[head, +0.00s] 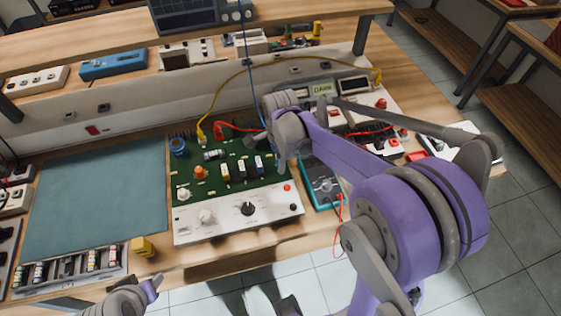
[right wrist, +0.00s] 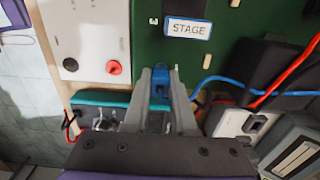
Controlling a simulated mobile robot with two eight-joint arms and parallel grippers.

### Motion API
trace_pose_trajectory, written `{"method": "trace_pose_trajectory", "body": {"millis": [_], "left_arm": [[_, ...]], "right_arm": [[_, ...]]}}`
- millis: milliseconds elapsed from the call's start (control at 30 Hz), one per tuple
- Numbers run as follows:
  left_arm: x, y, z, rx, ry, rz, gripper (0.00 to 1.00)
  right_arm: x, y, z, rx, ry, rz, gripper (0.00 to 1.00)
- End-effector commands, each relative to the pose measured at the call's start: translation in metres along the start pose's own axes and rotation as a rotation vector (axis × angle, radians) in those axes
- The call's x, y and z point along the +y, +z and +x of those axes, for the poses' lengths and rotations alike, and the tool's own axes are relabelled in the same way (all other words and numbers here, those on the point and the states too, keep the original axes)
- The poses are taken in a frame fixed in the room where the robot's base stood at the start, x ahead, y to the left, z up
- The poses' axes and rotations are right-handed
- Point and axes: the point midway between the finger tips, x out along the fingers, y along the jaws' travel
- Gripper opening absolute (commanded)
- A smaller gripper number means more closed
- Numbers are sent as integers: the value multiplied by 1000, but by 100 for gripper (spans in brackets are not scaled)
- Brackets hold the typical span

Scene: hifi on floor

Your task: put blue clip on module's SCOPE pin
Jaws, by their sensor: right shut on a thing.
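The module is a green board (head: 225,160) with a white front panel (head: 240,221); in the right wrist view its green surface (right wrist: 245,45) carries a STAGE label (right wrist: 188,27). My right gripper (head: 257,141) is over the board's right edge. In the right wrist view, its fingers (right wrist: 160,74) are shut on the blue clip (right wrist: 159,86), beside the board's edge. Small pale pins (right wrist: 208,63) stand on the board; I cannot tell which is SCOPE. The clip is apart from the STAGE label. My left gripper (head: 150,288) is low at the left, its jaws unclear.
A blue lead (head: 249,60) hangs from the oscilloscope (head: 195,12). Yellow (head: 205,106) and red (head: 235,126) leads reach the board's back edge. A teal multimeter (head: 322,186) lies right of the module. A teal mat (head: 95,195) leaves clear room at left.

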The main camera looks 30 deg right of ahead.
Motion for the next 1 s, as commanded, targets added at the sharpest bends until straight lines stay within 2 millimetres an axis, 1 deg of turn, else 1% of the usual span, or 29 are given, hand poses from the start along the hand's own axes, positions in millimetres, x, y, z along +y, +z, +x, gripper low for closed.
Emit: {"method": "trace_pose_trajectory", "body": {"millis": [33, 67, 200, 233, 500, 633, 767, 900, 1000], "left_arm": [[0, 0, 0, 0, 0, 0, 50], [0, 0, 0, 0, 0, 0, 50], [0, 0, 0, 0, 0, 0, 50], [0, 0, 0, 0, 0, 0, 50], [0, 0, 0, 0, 0, 0, 50], [0, -1, -1, 1, 0, 0, 50], [0, -3, -3, 2, 0, 0, 50], [0, -5, -5, 4, 0, 0, 50], [0, -6, -6, 5, 0, 0, 50]], "right_arm": [[0, 0, 0, 0, 0, 0, 0], [0, 0, 0, 0, 0, 0, 30], [0, 0, 0, 0, 0, 0, 55], [0, 0, 0, 0, 0, 0, 59], [0, 0, 0, 0, 0, 0, 59], [0, 0, -9, 0, 0, 0, 59], [0, 0, -31, 0, 0, 0, 59], [0, 0, -61, 0, 0, 1, 59], [0, 0, -79, 0, 0, 0, 59]]}}
